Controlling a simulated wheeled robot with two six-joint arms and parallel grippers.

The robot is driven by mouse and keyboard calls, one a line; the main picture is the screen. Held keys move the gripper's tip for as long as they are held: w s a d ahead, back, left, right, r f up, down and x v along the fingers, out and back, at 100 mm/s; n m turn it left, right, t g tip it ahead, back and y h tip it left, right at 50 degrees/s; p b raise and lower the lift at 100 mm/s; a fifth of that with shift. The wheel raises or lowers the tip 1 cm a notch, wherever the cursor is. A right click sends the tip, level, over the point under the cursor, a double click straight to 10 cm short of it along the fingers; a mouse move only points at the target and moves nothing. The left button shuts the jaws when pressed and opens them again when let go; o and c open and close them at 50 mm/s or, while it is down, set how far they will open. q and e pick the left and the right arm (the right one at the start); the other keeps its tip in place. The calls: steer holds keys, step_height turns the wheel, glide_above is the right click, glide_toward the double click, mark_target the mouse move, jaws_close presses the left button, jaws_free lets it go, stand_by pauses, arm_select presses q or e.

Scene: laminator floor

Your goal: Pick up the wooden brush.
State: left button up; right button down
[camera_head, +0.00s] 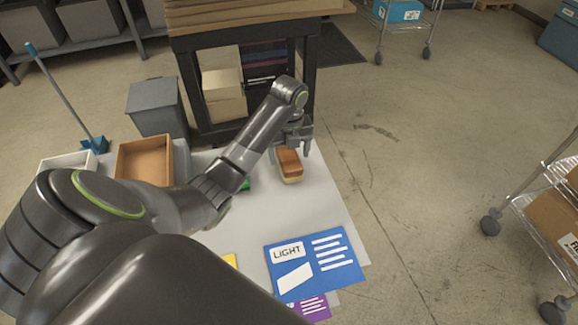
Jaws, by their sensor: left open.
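The wooden brush (289,164) lies on the light grey table (322,205), near its far right part. It has a brown wooden top and a paler lower part. My left gripper (294,146) is open at the far end of the brush, with its fingers pointing down. One finger shows to the right of the brush; I cannot tell whether the fingers touch it. My left arm crosses the table from the lower left and hides much of it. My right gripper is not in view.
A brown tray (145,163) and a white tray (66,161) stand at the table's left. A blue "LIGHT" card (315,262) lies at the front right, partly over a purple card (312,308). A green thing (245,184) shows beside my arm. A workbench (250,20) stands behind.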

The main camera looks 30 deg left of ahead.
mark_target(289, 156)
arm_select(q)
steer(key=shift+s+f+p, duration=0.1)
steer(key=shift+f+p, duration=0.55)
steer(key=shift+f, duration=1.3)
steer(key=c, duration=1.5)
